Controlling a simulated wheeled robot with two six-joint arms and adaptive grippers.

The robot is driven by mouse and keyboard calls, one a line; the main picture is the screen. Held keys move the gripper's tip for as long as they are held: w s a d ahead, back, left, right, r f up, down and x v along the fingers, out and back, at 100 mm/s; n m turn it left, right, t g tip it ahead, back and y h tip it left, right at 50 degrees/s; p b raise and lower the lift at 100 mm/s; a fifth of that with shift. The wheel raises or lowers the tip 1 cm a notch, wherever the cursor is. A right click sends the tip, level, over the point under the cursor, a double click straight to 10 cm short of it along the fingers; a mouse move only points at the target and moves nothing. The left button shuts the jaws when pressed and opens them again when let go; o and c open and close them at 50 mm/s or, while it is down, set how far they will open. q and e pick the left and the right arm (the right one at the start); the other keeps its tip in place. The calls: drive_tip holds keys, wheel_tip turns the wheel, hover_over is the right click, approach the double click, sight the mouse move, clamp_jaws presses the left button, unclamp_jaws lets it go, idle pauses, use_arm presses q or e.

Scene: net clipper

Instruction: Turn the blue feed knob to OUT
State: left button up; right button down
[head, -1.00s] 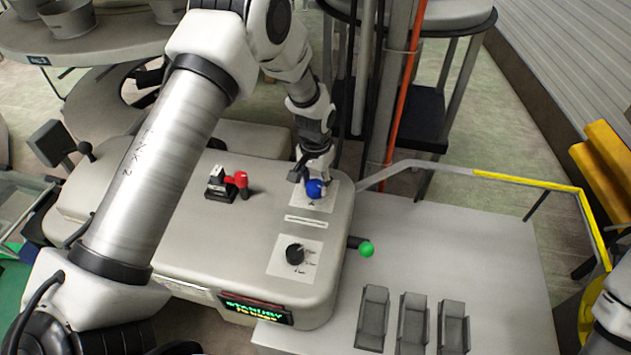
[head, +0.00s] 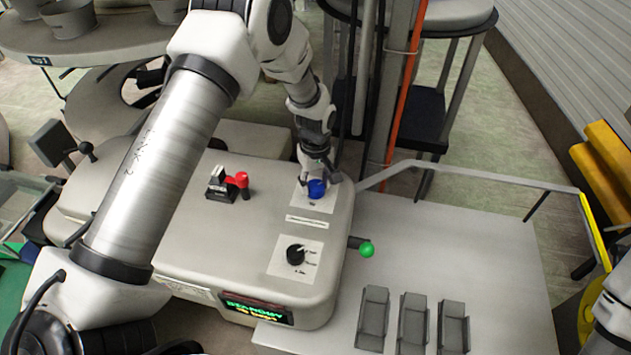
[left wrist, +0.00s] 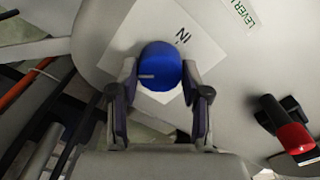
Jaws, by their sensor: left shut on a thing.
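The blue feed knob (head: 316,188) sits on a white label plate on top of the grey machine housing (head: 190,240). In the left wrist view the knob (left wrist: 160,68) shows between the fingers, with a pale pointer mark toward its left side. The word IN is printed beside it on the white plate (left wrist: 150,25); the word OUT cannot be made out. My left gripper (head: 318,180) is at the knob from above and shut on it, one finger on each side (left wrist: 160,95). My right gripper is not in view; only part of my right arm shows at the right edge.
A red-handled lever (head: 236,181) stands left of the knob. A black selector knob (head: 295,254) and a lit display (head: 256,309) are nearer the front. A green-tipped lever (head: 366,250) sticks out at the right. Grey trays (head: 413,322) lie on the side table.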

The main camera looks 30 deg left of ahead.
sight(316, 185)
use_arm(q)
drive_tip(key=n, duration=0.5)
drive_tip(key=shift+s+f+n, duration=0.15)
drive_tip(key=shift+s+n, duration=0.05)
drive_tip(key=shift+n, duration=0.1)
drive_tip(key=n, duration=0.4)
drive_tip(key=shift+n, duration=0.4)
drive_tip(key=o, duration=1.1)
drive_tip(key=shift+w, duration=0.1)
drive_tip(key=shift+o, duration=0.2)
drive_tip(key=shift+p, duration=0.3)
drive_tip(key=shift+w, duration=0.1)
wheel_tip(316, 185, up, 12)
